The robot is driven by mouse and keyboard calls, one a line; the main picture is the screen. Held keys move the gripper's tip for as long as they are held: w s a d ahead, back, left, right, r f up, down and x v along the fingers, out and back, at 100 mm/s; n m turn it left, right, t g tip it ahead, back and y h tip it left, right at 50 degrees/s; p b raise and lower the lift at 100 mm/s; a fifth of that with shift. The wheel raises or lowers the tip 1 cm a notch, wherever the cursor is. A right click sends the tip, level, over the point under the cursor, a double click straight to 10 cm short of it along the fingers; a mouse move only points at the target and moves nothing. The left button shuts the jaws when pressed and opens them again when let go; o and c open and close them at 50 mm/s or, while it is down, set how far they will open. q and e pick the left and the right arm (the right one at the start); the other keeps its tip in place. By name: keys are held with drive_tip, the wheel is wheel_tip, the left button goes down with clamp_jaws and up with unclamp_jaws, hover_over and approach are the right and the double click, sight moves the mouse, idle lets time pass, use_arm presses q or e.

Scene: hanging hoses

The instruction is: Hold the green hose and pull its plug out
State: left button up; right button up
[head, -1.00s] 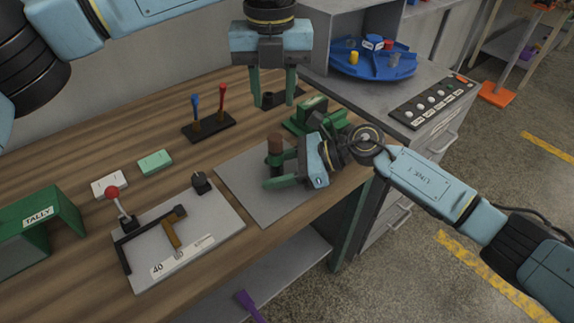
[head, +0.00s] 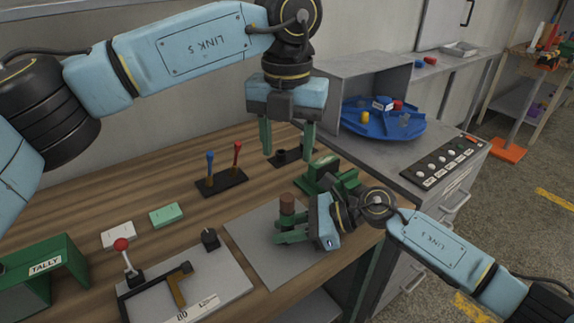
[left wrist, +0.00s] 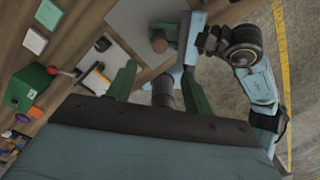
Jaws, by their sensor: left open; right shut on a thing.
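A short upright green piece with a brown round top (head: 287,204) stands over the grey mat; I take it for the green hose and its plug, but cannot tell where they join. My right gripper (head: 292,232) is shut around its green lower part, from the right. The brown top also shows in the left wrist view (left wrist: 159,43). My left gripper (head: 287,156) points down, open and empty, behind the hose and apart from it. In the left wrist view a dark cylinder (left wrist: 163,92) shows between its fingers; I cannot tell what it is.
Two levers, blue and red, stand on a black base (head: 222,182). A panel with a red-knobbed lever (head: 122,246) and a green TALLY box (head: 45,266) lie left. A blue turntable (head: 383,120) stands right.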

sight(287, 197)
use_arm(q)
wheel_tip(287, 197, down, 12)
drive_tip(key=shift+r, duration=0.15)
idle(0.4)
drive_tip(key=c, duration=1)
drive_tip(key=shift+c, duration=0.2)
drive_tip(key=shift+r, duration=0.8)
drive_tip(key=shift+r, duration=2.15)
drive_tip(key=shift+r, duration=0.1)
